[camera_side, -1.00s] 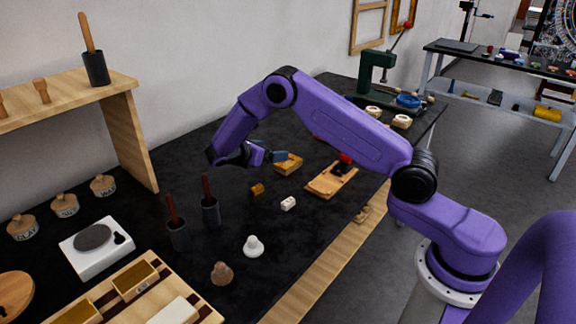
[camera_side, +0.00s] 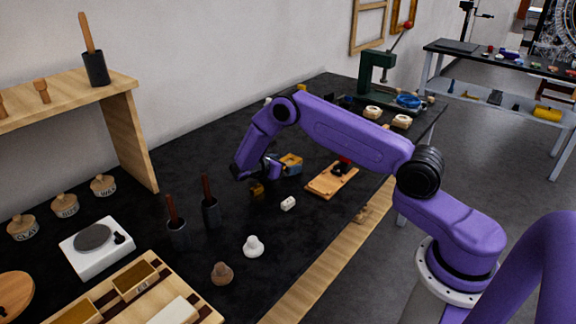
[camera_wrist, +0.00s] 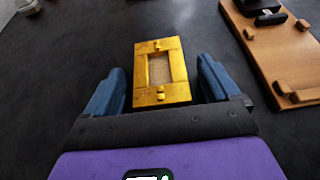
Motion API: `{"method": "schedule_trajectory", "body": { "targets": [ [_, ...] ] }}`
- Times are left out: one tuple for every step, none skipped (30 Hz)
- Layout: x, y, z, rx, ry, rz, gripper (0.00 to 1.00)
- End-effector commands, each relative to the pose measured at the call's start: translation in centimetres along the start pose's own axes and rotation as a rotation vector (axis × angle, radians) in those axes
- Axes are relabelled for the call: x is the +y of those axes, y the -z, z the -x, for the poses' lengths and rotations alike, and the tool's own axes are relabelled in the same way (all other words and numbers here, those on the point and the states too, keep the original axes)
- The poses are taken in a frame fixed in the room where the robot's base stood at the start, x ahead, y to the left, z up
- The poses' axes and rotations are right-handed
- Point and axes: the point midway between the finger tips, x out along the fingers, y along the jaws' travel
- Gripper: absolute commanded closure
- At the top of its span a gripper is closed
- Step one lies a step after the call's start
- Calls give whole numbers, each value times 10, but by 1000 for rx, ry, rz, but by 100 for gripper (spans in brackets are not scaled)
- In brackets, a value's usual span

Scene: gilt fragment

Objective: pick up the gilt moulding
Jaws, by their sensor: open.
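The gilt moulding (camera_wrist: 147,96) is a bright gold, rectangular, frame-like piece with a sandy recessed middle and a small knob at each end. In the wrist view it lies between my fingers, with dark gaps on both sides. In the side view the gilt moulding (camera_side: 292,160) is on the black bench, partly covered by the fingers. My gripper (camera_wrist: 160,84) is open, a blue finger on each side of the piece. In the side view my gripper (camera_side: 282,166) is low over the bench; its exact height is hard to tell.
A wooden board (camera_side: 322,184) with a black and red tool lies to the right; the board also shows in the wrist view (camera_wrist: 277,47). Dark cups (camera_side: 211,213) stand front left.

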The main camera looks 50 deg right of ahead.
Motion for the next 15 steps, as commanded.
{"method": "schedule_trajectory", "body": {
  "targets": [
    [0, 0, -1, 0, -1, 0, 11],
    [0, 0, -1, 0, -1, 0, 11],
    [0, 0, -1, 0, -1, 0, 11],
    [0, 0, -1, 0, -1, 0, 11],
    [0, 0, -1, 0, -1, 0, 11],
    [0, 0, -1, 0, -1, 0, 11],
    [0, 0, -1, 0, -1, 0, 14],
    [0, 0, -1, 0, -1, 0, 24],
    [0, 0, -1, 0, -1, 0, 37],
    [0, 0, -1, 0, -1, 1, 46],
    [0, 0, -1, 0, -1, 0, 56],
    [0, 0, -1, 0, -1, 1, 67],
    [0, 0, -1, 0, 0, 1, 67],
    [0, 0, -1, 0, -1, 0, 67],
    [0, 0, -1, -1, -1, 0, 67]
  ]
}}
